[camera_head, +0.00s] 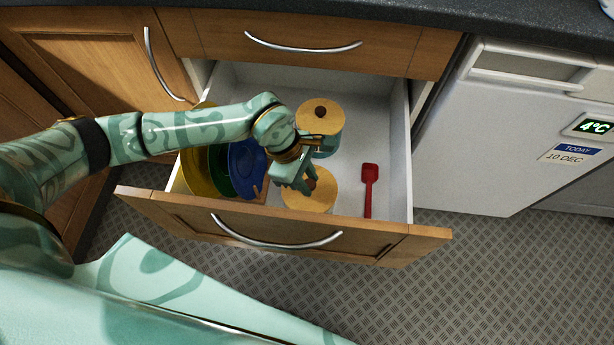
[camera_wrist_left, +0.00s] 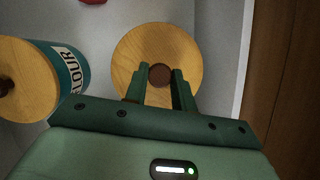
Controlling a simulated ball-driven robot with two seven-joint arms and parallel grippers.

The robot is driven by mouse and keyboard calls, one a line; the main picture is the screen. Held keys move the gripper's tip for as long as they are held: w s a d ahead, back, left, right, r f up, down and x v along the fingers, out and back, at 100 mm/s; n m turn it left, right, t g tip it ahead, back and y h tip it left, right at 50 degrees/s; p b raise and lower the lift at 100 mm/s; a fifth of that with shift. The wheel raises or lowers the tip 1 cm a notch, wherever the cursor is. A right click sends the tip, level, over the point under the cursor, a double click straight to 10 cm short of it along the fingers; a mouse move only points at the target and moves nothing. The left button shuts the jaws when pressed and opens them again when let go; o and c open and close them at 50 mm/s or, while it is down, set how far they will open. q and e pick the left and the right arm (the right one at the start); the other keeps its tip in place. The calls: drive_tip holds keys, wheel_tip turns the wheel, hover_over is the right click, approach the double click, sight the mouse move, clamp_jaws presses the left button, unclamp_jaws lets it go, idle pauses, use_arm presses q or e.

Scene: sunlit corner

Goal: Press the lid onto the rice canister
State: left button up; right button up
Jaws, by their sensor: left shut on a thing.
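The round wooden lid (camera_head: 318,196) with a dark knob is near the front of the open drawer. It also shows in the left wrist view (camera_wrist_left: 190,50), where the brown knob (camera_wrist_left: 159,75) is between my fingertips. My left gripper (camera_head: 307,182) is shut on the knob from above, and it also shows in the left wrist view (camera_wrist_left: 160,80). The rice canister's body is not visible; the lid and gripper hide what is beneath, so I cannot tell whether the lid is seated. My right gripper is not in view.
A teal flour canister (camera_wrist_left: 72,72) with a wooden lid (camera_head: 319,117) stands just behind. A red spatula (camera_head: 369,185) lies to the right. Blue (camera_head: 246,166), green and yellow dishes are left, beneath my arm. The drawer front (camera_head: 370,243) and right wall (camera_head: 400,150) bound the space.

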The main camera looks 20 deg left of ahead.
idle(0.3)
use_arm(q)
drive_tip(key=o, duration=1.6)
drive_tip(key=shift+c, duration=0.2)
drive_tip(key=shift+r, duration=0.1)
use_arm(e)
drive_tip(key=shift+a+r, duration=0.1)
use_arm(q)
drive_tip(key=shift+r+p, duration=2.8)
drive_tip(key=shift+r, duration=0.7)
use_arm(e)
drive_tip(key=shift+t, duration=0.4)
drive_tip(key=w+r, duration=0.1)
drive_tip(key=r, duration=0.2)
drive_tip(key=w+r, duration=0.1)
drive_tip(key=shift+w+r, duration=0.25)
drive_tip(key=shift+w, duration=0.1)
use_arm(q)
drive_tip(key=shift+f, duration=0.1)
clamp_jaws()
